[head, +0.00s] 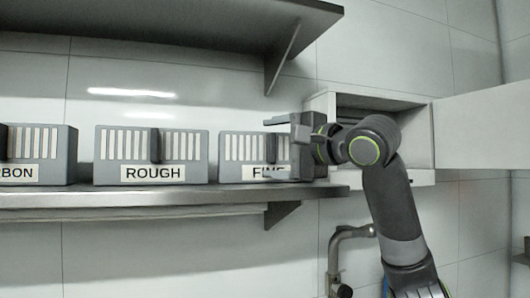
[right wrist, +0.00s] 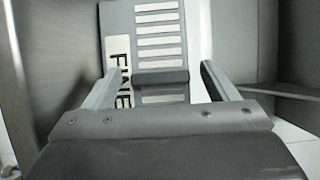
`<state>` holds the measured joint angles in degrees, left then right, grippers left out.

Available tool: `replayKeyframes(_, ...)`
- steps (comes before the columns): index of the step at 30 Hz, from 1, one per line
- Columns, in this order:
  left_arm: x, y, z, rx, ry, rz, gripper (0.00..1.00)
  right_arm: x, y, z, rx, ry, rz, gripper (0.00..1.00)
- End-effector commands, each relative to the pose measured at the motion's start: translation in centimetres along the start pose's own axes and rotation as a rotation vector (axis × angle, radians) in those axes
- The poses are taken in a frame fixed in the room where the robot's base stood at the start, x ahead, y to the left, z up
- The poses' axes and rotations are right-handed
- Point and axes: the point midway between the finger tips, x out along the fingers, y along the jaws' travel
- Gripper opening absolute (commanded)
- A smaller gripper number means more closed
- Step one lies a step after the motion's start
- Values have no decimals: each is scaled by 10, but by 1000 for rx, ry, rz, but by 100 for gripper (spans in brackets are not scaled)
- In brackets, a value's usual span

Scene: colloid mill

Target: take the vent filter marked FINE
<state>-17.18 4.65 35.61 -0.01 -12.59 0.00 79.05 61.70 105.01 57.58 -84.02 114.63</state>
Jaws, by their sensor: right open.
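The vent filter marked FINE (head: 237,147) is a grey box with pale vertical slots, at the right end of the lower shelf. My right gripper (head: 281,147) is in front of its right part and hides some of its label. In the right wrist view the filter (right wrist: 117,30) shows its FINE label, slots and a dark raised grip bar (right wrist: 161,77). The open fingers of my right gripper (right wrist: 160,72) stand on either side of this bar, with gaps between. Whether the tips reach as deep as the bar I cannot tell. My left gripper is not in view.
The ROUGH filter (head: 108,150) and one ending in RBON (head: 68,150) stand left on the shelf (head: 180,197). An upper shelf (head: 170,22) hangs above. An open wall box (head: 422,179) with its door (head: 480,130) swung right is behind my right arm. A pipe (head: 335,255) runs below.

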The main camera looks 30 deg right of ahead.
Motion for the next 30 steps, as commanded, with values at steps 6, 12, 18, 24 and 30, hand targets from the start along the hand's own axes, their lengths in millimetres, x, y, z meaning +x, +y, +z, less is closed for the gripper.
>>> replayKeyframes(6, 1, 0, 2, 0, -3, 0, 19, 0, 1, 0, 0, 0, 0, 73)
replayKeyframes(12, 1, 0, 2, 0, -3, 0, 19, 0, 0, 0, 0, 0, 0, 47)
replayKeyframes(18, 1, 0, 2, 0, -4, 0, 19, 0, 0, 0, 0, 0, 0, 26)
replayKeyframes(24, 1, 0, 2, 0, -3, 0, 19, 0, 0, 0, 0, 0, 0, 26)
replayKeyframes(30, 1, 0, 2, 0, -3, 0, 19, -1, -9, 0, 2, 0, -2, 26)
